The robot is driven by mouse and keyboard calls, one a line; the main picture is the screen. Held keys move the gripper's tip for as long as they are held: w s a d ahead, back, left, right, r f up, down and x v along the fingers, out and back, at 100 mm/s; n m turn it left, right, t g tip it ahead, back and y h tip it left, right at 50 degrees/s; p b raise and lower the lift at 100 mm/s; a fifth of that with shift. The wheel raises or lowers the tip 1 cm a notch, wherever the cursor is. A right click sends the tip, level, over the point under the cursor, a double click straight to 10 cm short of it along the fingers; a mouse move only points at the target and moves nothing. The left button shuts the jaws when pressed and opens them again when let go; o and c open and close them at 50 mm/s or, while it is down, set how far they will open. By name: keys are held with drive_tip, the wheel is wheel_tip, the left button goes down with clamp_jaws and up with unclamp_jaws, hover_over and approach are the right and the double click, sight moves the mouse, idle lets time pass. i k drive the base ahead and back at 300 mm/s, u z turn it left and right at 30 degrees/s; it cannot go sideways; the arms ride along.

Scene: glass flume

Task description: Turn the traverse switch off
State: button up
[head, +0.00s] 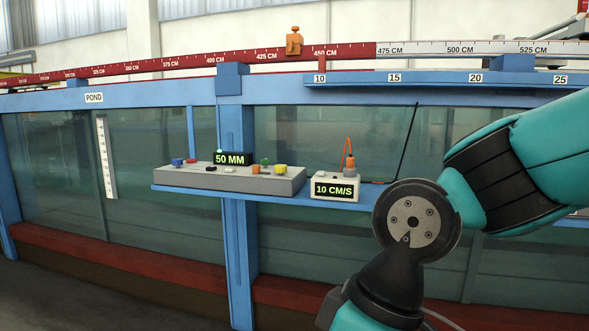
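A grey control panel (172,178) sits on a blue shelf in the middle of the head view. A black display (233,159) at the panel's back reads 50 MM. My gripper is out of view; only my arm's links show at the right.
A pale box (333,180) reading 10 CM/S, with an orange cable, stands right of the panel. The blue shelf (205,193) juts from the glass flume (60,150). A red-and-white scale rail (190,64) carries an orange piece (294,41). Space before the panel looks clear.

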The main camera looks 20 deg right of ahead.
sight(280, 168)
drive_tip(key=z, duration=0.75)
drive_tip(key=i, duration=0.75)
